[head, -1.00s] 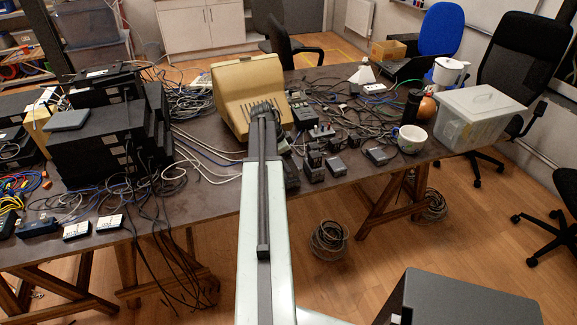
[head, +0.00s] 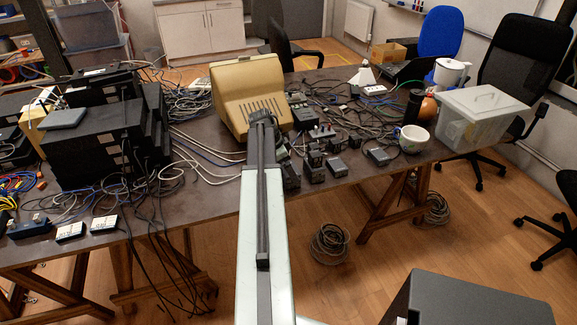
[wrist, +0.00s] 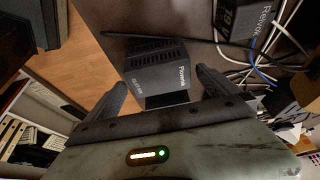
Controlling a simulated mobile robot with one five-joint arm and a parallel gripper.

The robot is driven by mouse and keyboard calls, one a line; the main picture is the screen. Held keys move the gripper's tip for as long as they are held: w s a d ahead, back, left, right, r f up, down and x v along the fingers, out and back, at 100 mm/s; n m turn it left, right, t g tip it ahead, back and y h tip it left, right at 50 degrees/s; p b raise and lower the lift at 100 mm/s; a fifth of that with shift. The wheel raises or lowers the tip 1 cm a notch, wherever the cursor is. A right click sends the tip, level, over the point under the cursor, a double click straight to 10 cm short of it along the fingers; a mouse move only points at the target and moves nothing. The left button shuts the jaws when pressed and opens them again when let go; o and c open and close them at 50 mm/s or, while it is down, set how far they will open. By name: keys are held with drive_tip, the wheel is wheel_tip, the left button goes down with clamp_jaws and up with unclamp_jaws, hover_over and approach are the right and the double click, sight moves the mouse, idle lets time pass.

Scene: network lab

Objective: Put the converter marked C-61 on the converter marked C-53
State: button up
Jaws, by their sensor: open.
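In the wrist view my gripper (wrist: 160,95) is open, with its two dark fingers spread apart. A dark ribbed box (wrist: 157,66) with white lettering lies in the gap between and beyond the fingertips; nothing is held. Another dark box (wrist: 245,14) with white lettering lies at the top right. In the head view, small dark boxes stand near the table's front edge: one at the middle (head: 336,167), one to its right (head: 378,157) and one to its left (head: 314,172). I cannot read C-61 or C-53 on any. My arm hides part of this area.
A beige monitor-like case (head: 240,85) stands behind my arm. Cables are tangled across the table (head: 215,130). A mug (head: 411,139) and a clear plastic bin (head: 482,118) stand at the right. Stacked black devices (head: 95,150) fill the left.

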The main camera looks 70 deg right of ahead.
drive_tip(key=p+v, duration=1.1)
drive_tip(key=v, duration=0.1)
drive_tip(key=shift+r, duration=0.15)
drive_tip(key=w+a+f+n+t, duration=0.1)
drive_tip(key=w+a+n, duration=0.5)
drive_tip(key=w+a, duration=0.7)
drive_tip(key=w+a+n+t, duration=0.2)
drive_tip(key=w+a+n, duration=0.5)
drive_tip(key=w+a, duration=0.5)
drive_tip(key=w+a+n+y, duration=0.1)
drive_tip(key=a+n, duration=0.6)
drive_tip(key=a, duration=1.2)
drive_tip(key=w+a+n+y, duration=0.1)
drive_tip(key=a+n, duration=0.7)
drive_tip(key=a, duration=1.1)
drive_tip(key=shift+w+a+f+t+y, duration=0.3)
drive_tip(key=shift+w+f+y, duration=0.05)
drive_tip(key=shift+f+y, duration=0.1)
